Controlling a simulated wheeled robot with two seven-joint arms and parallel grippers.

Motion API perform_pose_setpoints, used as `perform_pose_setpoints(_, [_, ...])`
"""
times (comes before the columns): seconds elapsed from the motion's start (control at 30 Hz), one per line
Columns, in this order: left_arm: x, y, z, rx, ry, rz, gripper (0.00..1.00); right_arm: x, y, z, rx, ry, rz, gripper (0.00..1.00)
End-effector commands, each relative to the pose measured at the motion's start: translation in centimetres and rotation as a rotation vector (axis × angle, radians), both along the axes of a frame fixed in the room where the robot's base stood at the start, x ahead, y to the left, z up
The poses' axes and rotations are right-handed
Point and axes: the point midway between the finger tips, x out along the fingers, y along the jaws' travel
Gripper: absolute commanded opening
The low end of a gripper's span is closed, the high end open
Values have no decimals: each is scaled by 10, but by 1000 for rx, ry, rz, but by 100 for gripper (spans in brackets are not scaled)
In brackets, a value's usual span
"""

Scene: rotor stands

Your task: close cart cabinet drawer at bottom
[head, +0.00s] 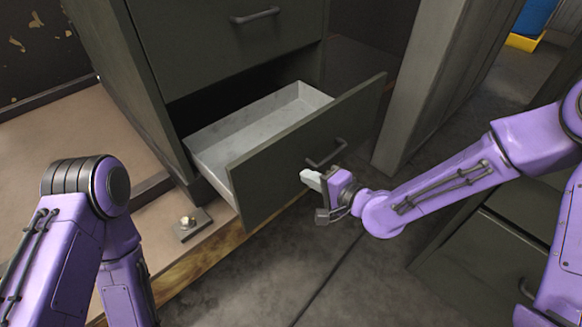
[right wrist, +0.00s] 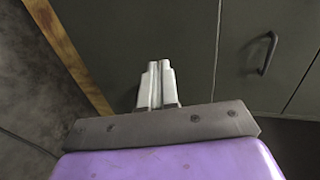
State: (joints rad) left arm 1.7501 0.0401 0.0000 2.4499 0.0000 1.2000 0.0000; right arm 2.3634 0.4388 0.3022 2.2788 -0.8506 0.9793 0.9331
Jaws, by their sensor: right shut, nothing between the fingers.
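The bottom drawer (head: 300,150) of the dark green-grey cabinet (head: 220,45) is pulled out, and its pale empty inside shows. Its front carries a dark bar handle (head: 327,153). My right gripper (head: 308,176) is shut and empty, close in front of the drawer front, just below and left of the handle. In the right wrist view the shut pale fingers (right wrist: 158,82) point at a dark green panel, with a handle (right wrist: 268,53) to their right. I cannot tell whether the fingertips touch the panel. My left arm shows at the lower left, but its gripper is out of view.
The drawer above, with its handle (head: 255,15), is closed. A grey-green post or panel (head: 420,90) stands right of the open drawer. Another dark cabinet (head: 475,265) is at the lower right. A small metal plate with a bolt (head: 190,224) lies left of the drawer. Grey floor is free in front.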

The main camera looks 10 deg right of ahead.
Motion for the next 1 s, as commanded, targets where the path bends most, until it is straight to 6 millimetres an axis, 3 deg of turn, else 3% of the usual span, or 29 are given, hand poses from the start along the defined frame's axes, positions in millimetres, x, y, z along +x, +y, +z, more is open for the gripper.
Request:
perform_pose_setpoints(0.17, [0, 0, -5, 0, 0, 0, 44, 28, 23, -13, -1, 0, 1, 0])
perform_pose_setpoints(0.4, [0, 0, -4, 0, 0, 0, 44, 54, 42, -11, -1, -1, 0, 0])
perform_pose_setpoints(1.0, [0, 0, -2, 0, 0, 0, 44, 65, 41, -10, 1, 1, -20, 0])
